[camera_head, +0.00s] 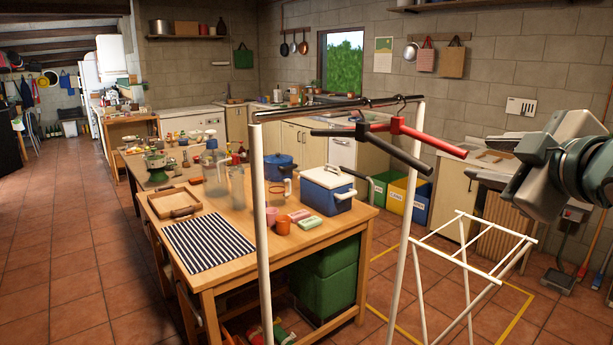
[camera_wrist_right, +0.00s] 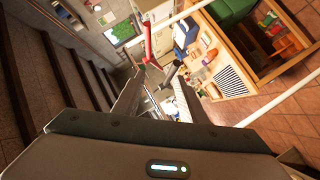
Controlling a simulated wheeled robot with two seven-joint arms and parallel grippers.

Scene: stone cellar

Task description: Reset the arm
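My right gripper (camera_head: 503,145) is raised at the right side of the head view, to the right of the clothes rail (camera_head: 398,230) and clear of it. In the right wrist view its two fingers (camera_wrist_right: 160,85) stand apart with nothing held between them, so it is open. A red hanger (camera_head: 425,139) and a dark hanger (camera_head: 372,138) hang from the rail's top bar. The red hanger also shows beyond the fingers in the wrist view (camera_wrist_right: 149,42). My left arm and gripper are not in view.
A wooden table (camera_head: 222,270) stands behind the rail with a cooler (camera_head: 327,190), a striped mat (camera_head: 207,243) and a tray (camera_head: 174,203). A white drying rack (camera_head: 470,262) stands on the floor below my right arm. Colored bins (camera_head: 395,197) stand behind. Tiled floor at left is free.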

